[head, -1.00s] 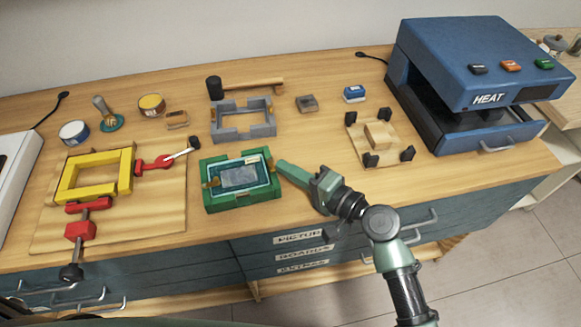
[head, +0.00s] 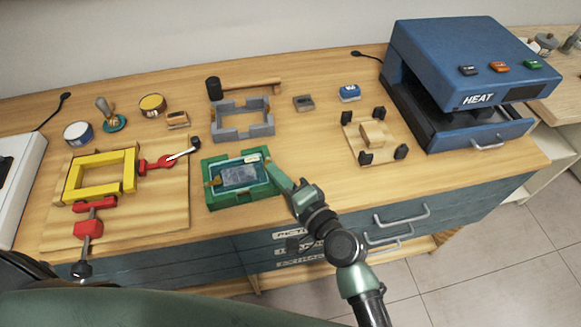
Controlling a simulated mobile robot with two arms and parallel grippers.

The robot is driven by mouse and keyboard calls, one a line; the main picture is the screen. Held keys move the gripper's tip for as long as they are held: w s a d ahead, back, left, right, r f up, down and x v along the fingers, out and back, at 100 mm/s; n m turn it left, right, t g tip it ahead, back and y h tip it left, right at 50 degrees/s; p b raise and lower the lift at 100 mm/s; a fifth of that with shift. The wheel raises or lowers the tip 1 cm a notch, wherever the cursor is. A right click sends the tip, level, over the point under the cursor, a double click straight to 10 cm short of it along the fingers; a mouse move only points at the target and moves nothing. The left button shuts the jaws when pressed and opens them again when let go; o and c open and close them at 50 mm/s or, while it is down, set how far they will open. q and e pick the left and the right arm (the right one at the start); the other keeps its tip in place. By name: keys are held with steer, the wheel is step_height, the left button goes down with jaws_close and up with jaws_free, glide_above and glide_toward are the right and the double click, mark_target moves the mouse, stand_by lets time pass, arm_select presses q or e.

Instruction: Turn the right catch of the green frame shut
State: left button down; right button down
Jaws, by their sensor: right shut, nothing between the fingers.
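The green frame (head: 238,197) lies flat near the front edge of the workbench, with a dark picture under a clear pane (head: 238,176) inside it. A small brass-coloured catch (head: 213,183) shows on its left side. My right gripper (head: 270,167) is shut and empty, its tip at the frame's right side. The gripper covers the spot of the right catch, so I cannot tell how that catch is turned or whether the tip touches it. My left gripper is not in view.
A grey frame (head: 222,127) and a mallet (head: 251,87) lie behind. A yellow frame (head: 128,170) with red clamps is on a board to the left. A wooden jig (head: 355,142) and a blue heat press (head: 440,45) stand right. Bare bench lies between.

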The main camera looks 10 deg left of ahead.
mark_target(258, 180)
steer(key=shift+s+a, duration=0.2)
steer(key=shift+a, duration=0.2)
steer(key=shift+s+a+p, duration=0.15)
steer(key=shift+a+p, duration=0.1)
steer(key=shift+a, duration=0.25)
steer(key=shift+s+a+p, duration=0.15)
steer(key=shift+a+p, duration=0.05)
steer(key=shift+a, duration=1)
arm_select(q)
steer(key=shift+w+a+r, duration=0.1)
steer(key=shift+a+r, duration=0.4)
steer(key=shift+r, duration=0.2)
arm_select(e)
steer(key=shift+a+f, duration=0.1)
steer(key=shift+a, duration=0.1)
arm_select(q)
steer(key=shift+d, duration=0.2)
arm_select(e)
steer(key=shift+d, duration=0.15)
